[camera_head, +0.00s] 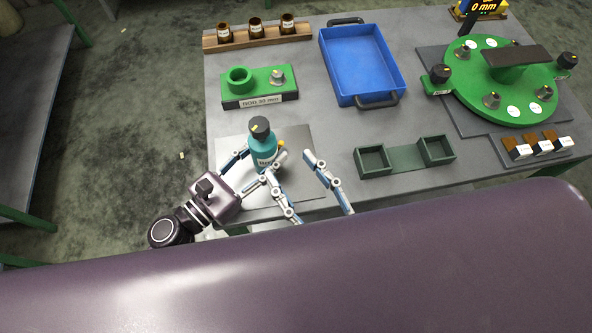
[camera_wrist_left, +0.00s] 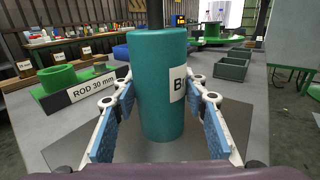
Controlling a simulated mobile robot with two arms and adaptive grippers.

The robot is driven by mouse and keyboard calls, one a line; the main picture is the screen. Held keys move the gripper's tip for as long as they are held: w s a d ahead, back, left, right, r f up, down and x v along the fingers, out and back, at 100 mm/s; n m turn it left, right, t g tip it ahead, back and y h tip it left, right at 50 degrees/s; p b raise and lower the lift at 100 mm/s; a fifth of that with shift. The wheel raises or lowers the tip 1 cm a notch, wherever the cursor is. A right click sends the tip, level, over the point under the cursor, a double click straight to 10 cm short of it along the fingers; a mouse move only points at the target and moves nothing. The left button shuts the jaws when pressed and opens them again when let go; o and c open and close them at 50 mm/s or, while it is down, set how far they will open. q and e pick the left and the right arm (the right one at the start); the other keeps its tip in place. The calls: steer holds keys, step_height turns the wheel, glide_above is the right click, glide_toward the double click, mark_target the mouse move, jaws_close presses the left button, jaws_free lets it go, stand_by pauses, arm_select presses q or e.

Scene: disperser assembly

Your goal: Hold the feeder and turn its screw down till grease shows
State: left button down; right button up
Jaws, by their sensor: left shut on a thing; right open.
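The feeder (camera_head: 263,150) is a teal cylinder with a label, upright over a grey plate at the table's near left. Its dark screw knob (camera_head: 260,127) has a yellow mark on top. A small yellow tip shows at its right side. No grease can be made out. My left gripper (camera_head: 261,160) is shut on the feeder, with a blue pad on either side of the body (camera_wrist_left: 158,85) in the left wrist view. My right gripper (camera_head: 289,164) is open and empty, just right of the feeder and below the knob's height.
A green block labelled "ROD 30 mm" (camera_head: 260,101) stands behind the feeder. A blue tray (camera_head: 327,62) is at the back, a green two-bin holder (camera_head: 405,158) to the right. A green round station (camera_head: 465,93) is far right. Brown jars (camera_head: 255,30) stand in a rack at the back left.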

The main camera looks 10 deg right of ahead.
arm_select(q)
steer(key=c, duration=1.1)
jaws_free()
steer(key=v, duration=1.2)
